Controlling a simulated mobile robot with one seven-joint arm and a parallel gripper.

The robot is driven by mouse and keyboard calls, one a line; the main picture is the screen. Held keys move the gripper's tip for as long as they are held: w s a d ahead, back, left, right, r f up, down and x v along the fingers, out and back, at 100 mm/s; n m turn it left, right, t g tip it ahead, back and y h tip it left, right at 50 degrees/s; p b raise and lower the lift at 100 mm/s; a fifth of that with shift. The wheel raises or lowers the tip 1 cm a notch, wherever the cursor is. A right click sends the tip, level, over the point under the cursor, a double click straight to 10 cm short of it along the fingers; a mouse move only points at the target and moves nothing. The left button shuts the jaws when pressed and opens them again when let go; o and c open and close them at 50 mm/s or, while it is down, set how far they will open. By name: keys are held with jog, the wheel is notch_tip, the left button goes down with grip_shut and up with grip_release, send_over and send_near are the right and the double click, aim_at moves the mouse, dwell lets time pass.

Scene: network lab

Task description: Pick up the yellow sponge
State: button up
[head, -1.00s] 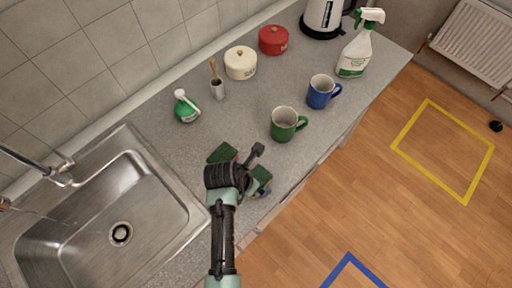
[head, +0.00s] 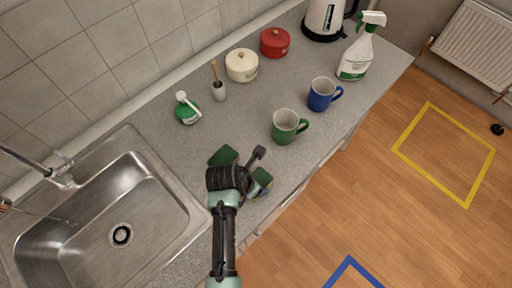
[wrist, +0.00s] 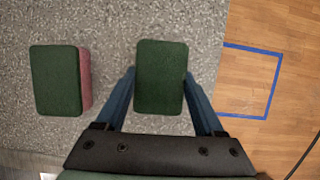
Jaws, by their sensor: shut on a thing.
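A sponge with a green top (wrist: 160,75) sits between the two blue fingers of my gripper (wrist: 160,88) in the wrist view. The fingers are shut on its two sides. In the head view this sponge (head: 262,175) shows just right of my wrist, near the counter's front edge, partly hidden by my gripper (head: 257,186). Its side colour is hard to make out, and I cannot tell whether it is clear of the counter. A second green-topped sponge (wrist: 56,80) with a pinkish-red side lies apart to the left; it also shows in the head view (head: 223,155).
A green mug (head: 285,127) and a blue mug (head: 321,94) stand behind my gripper. A green soap bottle (head: 187,108), a brush holder (head: 219,91), two pots, a spray bottle (head: 358,55) and a kettle stand further back. The sink (head: 155,205) is to the left.

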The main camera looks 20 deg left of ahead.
notch_tip(320, 180, up, 10)
jog(key=shift+b, duration=0.4)
